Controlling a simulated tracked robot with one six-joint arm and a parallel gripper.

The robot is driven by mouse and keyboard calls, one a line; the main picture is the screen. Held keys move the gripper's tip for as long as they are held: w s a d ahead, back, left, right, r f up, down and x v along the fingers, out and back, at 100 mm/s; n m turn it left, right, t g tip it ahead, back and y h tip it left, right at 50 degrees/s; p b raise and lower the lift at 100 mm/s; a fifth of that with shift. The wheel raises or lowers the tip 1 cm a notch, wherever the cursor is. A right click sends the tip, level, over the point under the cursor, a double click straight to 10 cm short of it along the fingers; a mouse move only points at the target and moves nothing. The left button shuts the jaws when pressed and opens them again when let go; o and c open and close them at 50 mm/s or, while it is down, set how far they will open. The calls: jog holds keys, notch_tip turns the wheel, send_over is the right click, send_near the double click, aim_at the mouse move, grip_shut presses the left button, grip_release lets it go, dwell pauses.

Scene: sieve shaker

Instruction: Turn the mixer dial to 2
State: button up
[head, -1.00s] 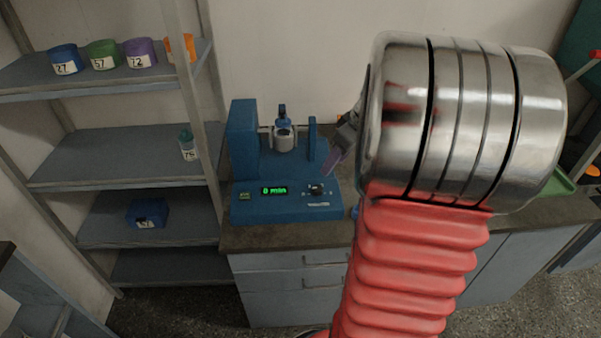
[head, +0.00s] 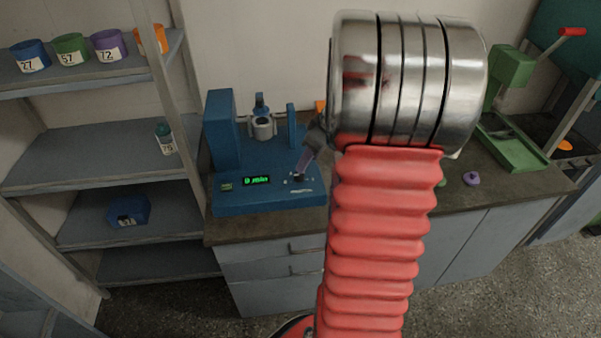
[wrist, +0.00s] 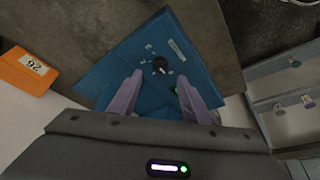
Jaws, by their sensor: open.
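The blue mixer (head: 228,200) stands on the counter in the head view, with a green lit display (head: 256,181) on its front panel. Its dark dial (wrist: 160,65) shows in the wrist view with pale marks around it, on the blue panel (wrist: 108,76). I cannot read the numbers or tell the setting. My gripper (wrist: 158,88) is open, its two purple fingers apart, with the dial a little beyond and between their tips. In the head view my gripper (head: 301,172) is at the right of the panel and partly hides the dial. Contact with the dial is not visible.
A shelf rack (head: 100,160) with several coloured containers stands at the left. An orange container (wrist: 28,70) labelled 26 lies beside the mixer in the wrist view. A green press (head: 512,142) and a purple piece (head: 472,179) are on the counter at the right.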

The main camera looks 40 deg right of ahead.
aim_at(302, 176)
jog(key=x, duration=0.7)
jog(key=shift+f, duration=0.35)
jog(key=shift+c, duration=0.3)
